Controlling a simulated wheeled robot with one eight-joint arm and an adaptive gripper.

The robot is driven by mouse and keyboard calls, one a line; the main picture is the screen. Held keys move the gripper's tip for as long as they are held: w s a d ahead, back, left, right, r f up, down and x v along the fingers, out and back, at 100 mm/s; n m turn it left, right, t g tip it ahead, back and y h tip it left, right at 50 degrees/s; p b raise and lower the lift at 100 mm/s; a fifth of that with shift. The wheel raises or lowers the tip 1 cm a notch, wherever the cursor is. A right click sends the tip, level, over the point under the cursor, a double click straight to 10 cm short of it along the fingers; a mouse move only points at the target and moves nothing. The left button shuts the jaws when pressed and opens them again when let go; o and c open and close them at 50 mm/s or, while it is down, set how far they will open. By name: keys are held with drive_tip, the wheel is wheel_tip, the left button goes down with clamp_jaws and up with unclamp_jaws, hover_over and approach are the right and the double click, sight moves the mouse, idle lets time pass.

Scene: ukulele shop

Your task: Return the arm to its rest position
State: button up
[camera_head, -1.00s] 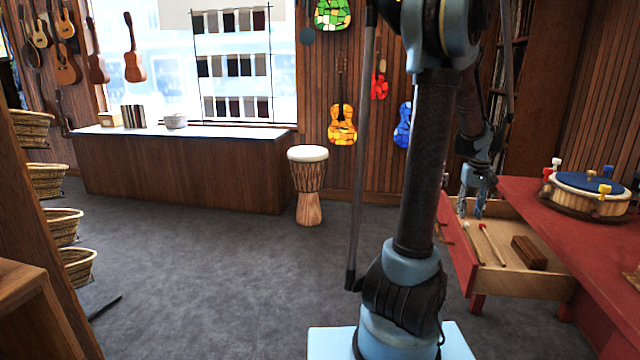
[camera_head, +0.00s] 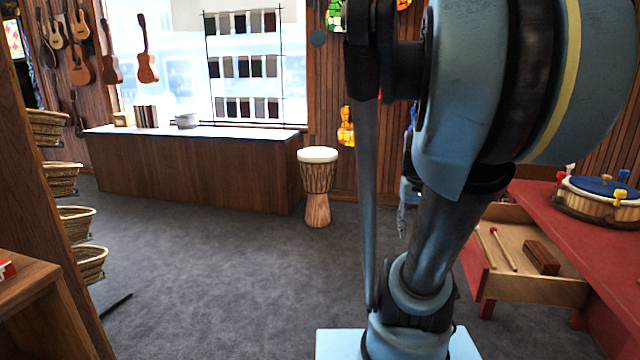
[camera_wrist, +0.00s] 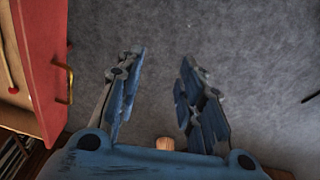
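My gripper (camera_wrist: 163,95) shows in the wrist view with its two fingers spread apart over grey carpet, and nothing is between them. In the head view my gripper (camera_head: 402,222) is small and mostly hidden behind my own arm, to the left of the open drawer. My arm (camera_head: 440,230) stands large in the middle and right of the head view, its upper links folded close to the camera.
An open drawer (camera_head: 556,289) of the red table (camera_head: 575,225) holds mallets and a brown wooden block (camera_head: 541,257). A blue-topped drum (camera_head: 600,190) stands on the table. A djembe (camera_head: 317,188) stands by the wooden counter (camera_head: 190,172). Wicker baskets (camera_head: 75,222) hang at left. Open carpet lies between.

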drive_tip(key=s+a+f, duration=0.6)
drive_tip(key=s+a, duration=0.1)
drive_tip(key=s, duration=0.1)
drive_tip(key=shift+s+n+t, duration=0.3)
drive_tip(key=shift+n, duration=0.1)
